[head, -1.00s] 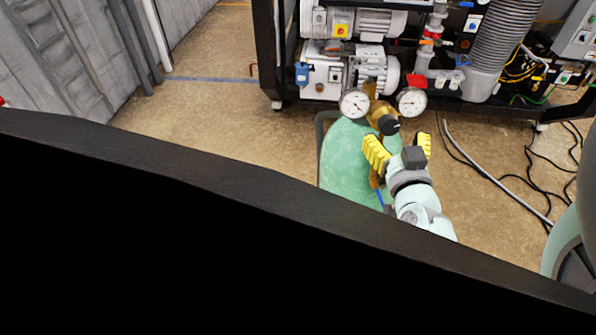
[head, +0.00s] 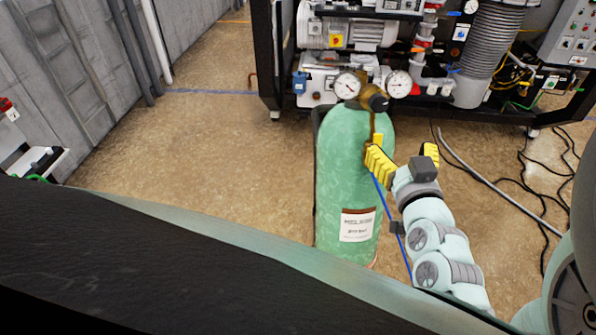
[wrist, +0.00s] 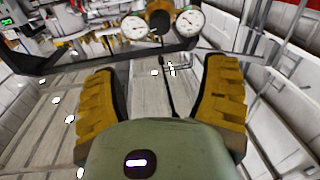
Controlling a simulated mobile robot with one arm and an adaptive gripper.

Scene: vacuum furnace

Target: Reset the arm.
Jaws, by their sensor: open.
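My gripper (head: 404,160) has yellow ribbed fingers spread apart, with nothing seen between them. In the head view it is just right of a green gas cylinder (head: 343,178); I cannot tell whether a finger touches it. In the wrist view my gripper (wrist: 168,100) also shows two separated yellow fingers. The cylinder stands upright with a brass valve (head: 372,98) and two round gauges (head: 348,85) on top. The gauges also show in the wrist view (wrist: 133,27), beyond the fingertips. My arm reaches up from the lower right of the head view.
The furnace rack (head: 283,60) with pumps and a ribbed hose (head: 490,50) stands behind the cylinder. A grey pipe (head: 495,185) and black cables (head: 545,165) lie on the floor at right. Open floor (head: 200,150) lies left of the cylinder.

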